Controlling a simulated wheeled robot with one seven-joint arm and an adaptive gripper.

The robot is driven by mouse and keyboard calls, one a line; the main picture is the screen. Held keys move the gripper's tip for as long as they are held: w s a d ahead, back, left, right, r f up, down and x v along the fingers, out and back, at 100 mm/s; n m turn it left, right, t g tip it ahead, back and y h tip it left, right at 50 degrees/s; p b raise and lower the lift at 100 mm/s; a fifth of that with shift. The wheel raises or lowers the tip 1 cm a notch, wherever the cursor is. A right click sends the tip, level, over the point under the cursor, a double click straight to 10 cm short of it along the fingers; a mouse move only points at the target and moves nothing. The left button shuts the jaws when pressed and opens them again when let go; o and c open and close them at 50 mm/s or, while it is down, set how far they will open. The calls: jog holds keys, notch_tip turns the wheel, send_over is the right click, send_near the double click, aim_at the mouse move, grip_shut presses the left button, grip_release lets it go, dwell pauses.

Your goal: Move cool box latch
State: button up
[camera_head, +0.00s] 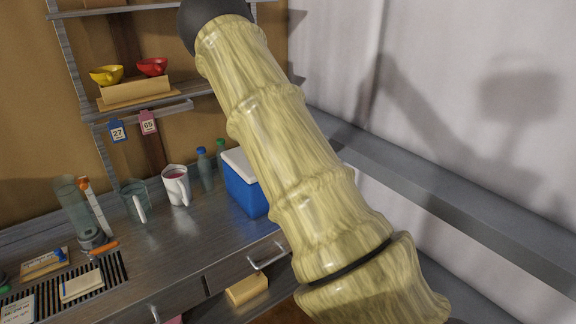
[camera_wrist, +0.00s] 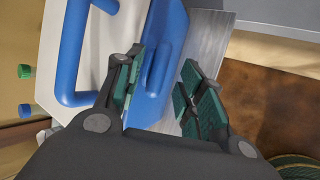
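The cool box (camera_head: 243,188) is blue with a white lid and stands at the right end of the metal counter, partly hidden behind my arm. In the wrist view its white lid (camera_wrist: 118,35) with a blue handle (camera_wrist: 70,60) is at the left, and its blue front (camera_wrist: 178,28) is in the middle. A raised blue latch (camera_wrist: 158,62) shows on that front. My gripper (camera_wrist: 163,72) is open, its green-padded fingers either side of the latch. I cannot tell whether either finger touches it. In the head view my gripper is hidden.
Two bottles (camera_head: 205,168) stand left of the cool box; their green cap (camera_wrist: 25,71) and blue cap (camera_wrist: 25,110) show in the wrist view. A white mug (camera_head: 177,187) and a glass mug (camera_head: 134,202) stand further left. A drawer handle (camera_head: 267,257) juts from the counter front.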

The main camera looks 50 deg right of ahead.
jog(key=shift+v, duration=2.3)
jog(key=s+a+f+m+g+y+b, duration=0.15)
jog(key=s+a+f+m, duration=0.35)
jog(key=a+f, duration=0.8)
jog(key=s+a+f+m+y+b, duration=0.1)
jog(key=s+a+f+m+y, duration=0.1)
jog(key=s+a+f, duration=0.85)
jog(key=s+a+f+m+g+y+b, duration=0.1)
jog(key=s+a+f+m, duration=0.2)
jog(key=s+a+f, duration=0.3)
jog(key=s+a+f+m+g+y+b, duration=0.1)
jog(key=s+a+f+m, duration=0.3)
jog(key=s+a, duration=1)
jog(key=a+f+g+b, duration=0.1)
jog(key=a+f, duration=0.2)
jog(key=a, duration=0.1)
jog(key=shift+s+m, duration=0.3)
jog(key=shift+f+g+y, duration=0.1)
jog(key=shift+g+y, duration=0.15)
